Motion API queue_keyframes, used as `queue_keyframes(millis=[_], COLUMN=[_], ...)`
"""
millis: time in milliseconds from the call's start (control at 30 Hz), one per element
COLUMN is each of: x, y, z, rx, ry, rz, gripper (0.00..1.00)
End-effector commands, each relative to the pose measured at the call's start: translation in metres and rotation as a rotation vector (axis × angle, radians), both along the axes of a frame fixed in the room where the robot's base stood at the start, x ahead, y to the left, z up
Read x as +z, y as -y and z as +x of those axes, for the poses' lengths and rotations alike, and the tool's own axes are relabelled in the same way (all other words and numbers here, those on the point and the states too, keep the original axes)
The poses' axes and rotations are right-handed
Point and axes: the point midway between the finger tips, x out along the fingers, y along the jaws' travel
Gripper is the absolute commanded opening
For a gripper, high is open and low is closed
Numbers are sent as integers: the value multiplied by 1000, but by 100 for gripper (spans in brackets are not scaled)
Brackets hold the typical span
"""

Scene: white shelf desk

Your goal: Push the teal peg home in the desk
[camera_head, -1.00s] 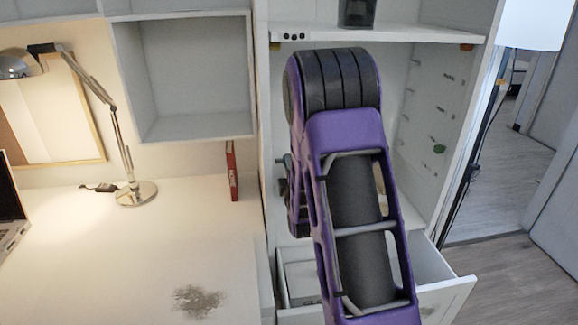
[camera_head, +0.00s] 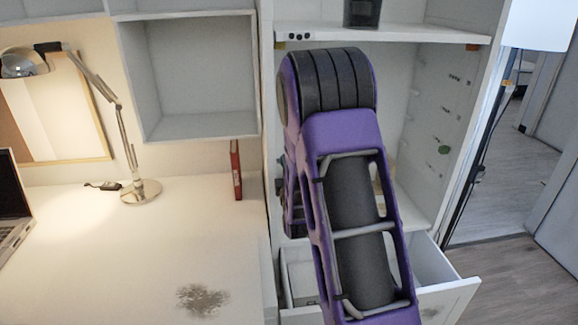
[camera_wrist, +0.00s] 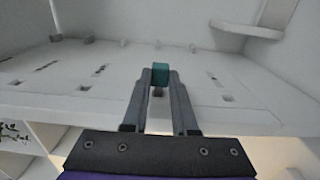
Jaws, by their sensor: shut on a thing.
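In the wrist view, my gripper (camera_wrist: 160,78) is shut on the teal peg (camera_wrist: 160,69), a small block between the fingertips. A white panel of the desk (camera_wrist: 60,95) with slots and small pegs lies around and behind it. I cannot tell whether the peg sits in a hole or touches the panel. In the head view, my own purple arm hides the gripper and the peg, reaching into the white shelf unit (camera_head: 425,75).
A drawer (camera_head: 455,290) stands open below the shelf unit. A dark container (camera_head: 362,12) stands on the upper shelf. A small green item (camera_head: 443,150) is on the right inner wall. A lamp (camera_head: 140,190), a red book (camera_head: 236,170) and a laptop (camera_head: 12,210) stand at left.

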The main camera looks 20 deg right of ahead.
Motion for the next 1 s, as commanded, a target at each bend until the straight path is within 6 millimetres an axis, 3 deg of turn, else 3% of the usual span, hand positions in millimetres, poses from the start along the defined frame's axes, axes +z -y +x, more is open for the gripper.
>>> queue_keyframes(millis=[400, 433, 600, 1000], x=[0, 0, 0, 0], y=[-10, -10, -10, -10], z=[2, 2, 2, 2], rx=[0, 0, 0, 0], ry=[0, 0, 0, 0], rz=[-1, -1, 0, 0], gripper=[0, 30, 60, 61])
